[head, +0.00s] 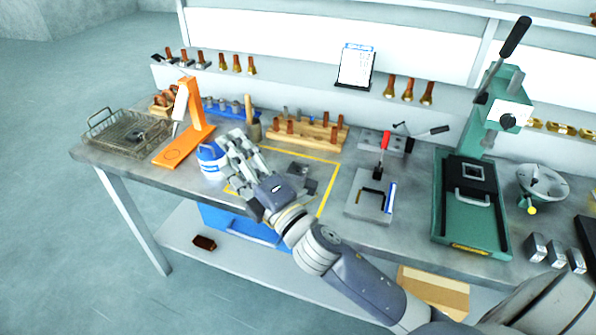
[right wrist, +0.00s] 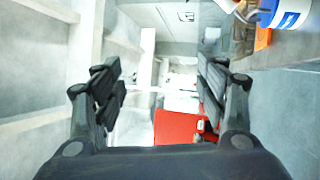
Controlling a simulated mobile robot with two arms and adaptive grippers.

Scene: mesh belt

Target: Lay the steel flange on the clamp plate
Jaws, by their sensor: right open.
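My right gripper (head: 238,148) is open and empty, above the left part of the bench beside a blue and white tub (head: 210,163). Its two spread fingers (right wrist: 160,90) show nothing between them in the right wrist view. Small dark grey metal pieces (head: 301,169) lie inside a yellow-taped area, right of the gripper; I cannot tell whether one is the steel flange. My left gripper is not in view.
A wire mesh basket (head: 103,137) with a dark part and an orange stand (head: 189,140) are at the left. A wooden rack (head: 309,137) stands behind. A green press (head: 470,228) and a round metal fixture (head: 541,178) are at the right.

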